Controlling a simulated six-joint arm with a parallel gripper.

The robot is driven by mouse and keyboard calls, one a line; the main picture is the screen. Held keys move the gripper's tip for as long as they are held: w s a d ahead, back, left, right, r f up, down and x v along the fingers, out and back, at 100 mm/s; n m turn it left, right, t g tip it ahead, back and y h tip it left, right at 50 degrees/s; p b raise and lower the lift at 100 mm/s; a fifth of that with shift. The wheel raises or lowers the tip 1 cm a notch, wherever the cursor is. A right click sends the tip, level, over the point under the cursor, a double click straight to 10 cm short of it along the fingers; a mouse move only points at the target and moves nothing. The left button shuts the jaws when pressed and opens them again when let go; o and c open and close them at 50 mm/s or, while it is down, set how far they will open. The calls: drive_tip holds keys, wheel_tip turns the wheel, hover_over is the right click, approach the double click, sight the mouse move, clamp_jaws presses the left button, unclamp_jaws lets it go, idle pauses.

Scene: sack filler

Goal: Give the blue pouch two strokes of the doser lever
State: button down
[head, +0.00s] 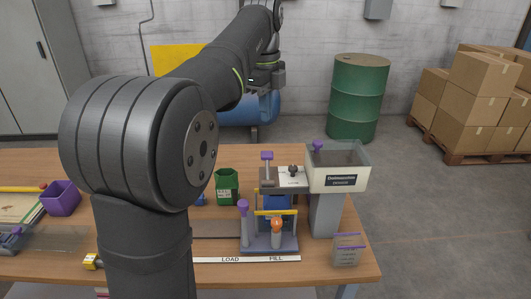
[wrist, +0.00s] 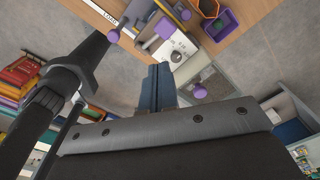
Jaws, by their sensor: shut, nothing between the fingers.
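The blue pouch (head: 279,201) is in the filling station, partly hidden behind a yellow bar and an orange-topped post. The doser stands above and behind it, with a pale hopper (head: 338,181). Purple knobs show on a post at the doser's left (head: 267,156), at the hopper (head: 317,146) and on a front post (head: 243,204); I cannot tell which is the doser lever. The wrist view also shows a purple knob (wrist: 200,92) near the fingers. My gripper (wrist: 158,68) is shut and empty, up in the air, apart from the doser.
A green bin (head: 227,186) stands left of the doser, and a purple bin (head: 61,198) at the table's left. A white LOAD/FILL strip (head: 253,259) runs along the front. My arm hides the table's left middle.

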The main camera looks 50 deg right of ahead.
sight(267, 153)
drive_tip(key=f+m, duration=0.1)
drive_tip(key=w+d+f+m, duration=0.1)
drive_tip(key=w+f+m+g, duration=0.1)
drive_tip(key=m, duration=0.1)
drive_tip(key=shift+d+f+y, duration=0.1)
drive_tip(key=shift+d+y, duration=0.2)
drive_tip(key=shift+f, duration=0.1)
drive_tip(key=f, duration=0.6)
drive_tip(key=shift+s+f, duration=0.25)
drive_tip(key=shift+s, duration=0.05)
drive_tip(key=shift+f, duration=0.15)
